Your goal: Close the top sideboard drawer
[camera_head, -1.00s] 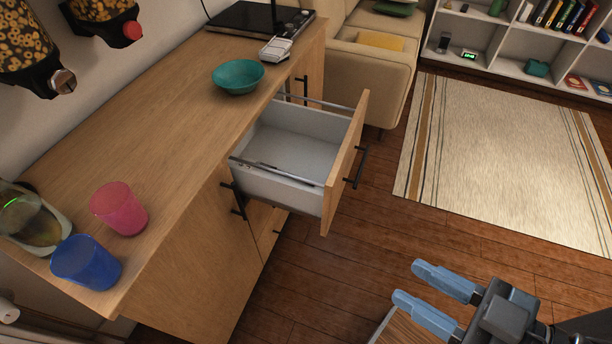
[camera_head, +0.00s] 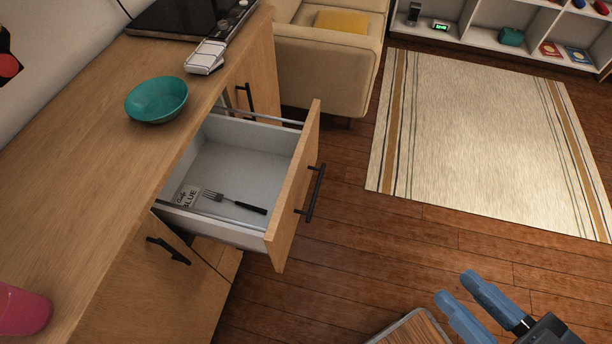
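The top sideboard drawer (camera_head: 238,160) is pulled well out of the wooden sideboard (camera_head: 80,130). Its wooden front (camera_head: 295,190) carries a black bar handle (camera_head: 312,193).
A teal bowl (camera_head: 157,99), a pink cup (camera_head: 20,310) and a white device (camera_head: 206,57) stand on the sideboard top. A beige sofa (camera_head: 325,60) is behind the drawer. Wooden floor (camera_head: 370,255) and a striped rug (camera_head: 480,140) lie open to the right.

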